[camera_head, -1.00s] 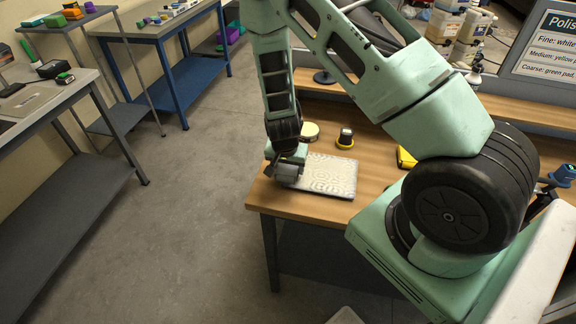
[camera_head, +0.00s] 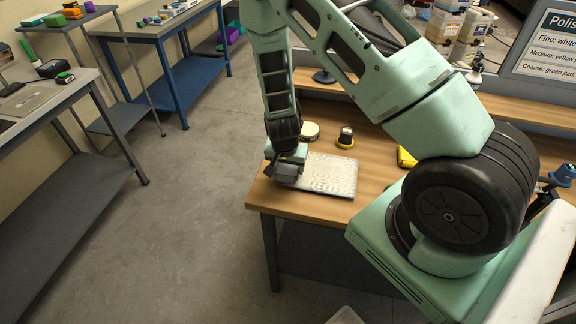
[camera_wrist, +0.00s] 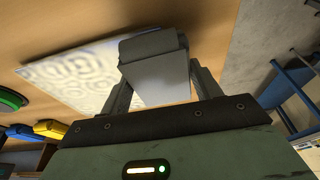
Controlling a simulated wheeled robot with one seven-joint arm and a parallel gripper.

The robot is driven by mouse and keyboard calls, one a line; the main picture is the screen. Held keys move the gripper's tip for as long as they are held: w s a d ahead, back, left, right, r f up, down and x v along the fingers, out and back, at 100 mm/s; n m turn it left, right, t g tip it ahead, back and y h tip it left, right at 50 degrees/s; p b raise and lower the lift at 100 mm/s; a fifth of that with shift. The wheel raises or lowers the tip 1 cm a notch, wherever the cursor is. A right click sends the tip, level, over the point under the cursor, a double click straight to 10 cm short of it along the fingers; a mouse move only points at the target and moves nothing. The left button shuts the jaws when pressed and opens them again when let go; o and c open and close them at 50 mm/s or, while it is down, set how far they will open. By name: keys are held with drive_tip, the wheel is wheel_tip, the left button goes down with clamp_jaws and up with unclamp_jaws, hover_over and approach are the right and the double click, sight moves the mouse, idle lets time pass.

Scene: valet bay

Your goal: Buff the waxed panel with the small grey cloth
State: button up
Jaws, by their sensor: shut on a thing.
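The waxed panel (camera_head: 333,174) is a pale, flat rectangle with a swirled film. It lies on the wooden bench near its front left corner, and its swirls also show in the wrist view (camera_wrist: 75,72). My gripper (camera_head: 287,172) is at the panel's left edge, pointing down. In the wrist view its two fingers (camera_wrist: 155,85) are shut on the small grey cloth (camera_wrist: 158,75), which looks like a folded block. The cloth is over or against the panel's edge; its contact face is hidden.
A yellow object (camera_head: 406,157) lies to the right, partly behind my arm. Open floor (camera_head: 190,220) lies left of the bench.

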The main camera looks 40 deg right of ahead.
drive_tip(key=shift+f+b, duration=0.55)
drive_tip(key=shift+f, duration=0.1)
idle(0.7)
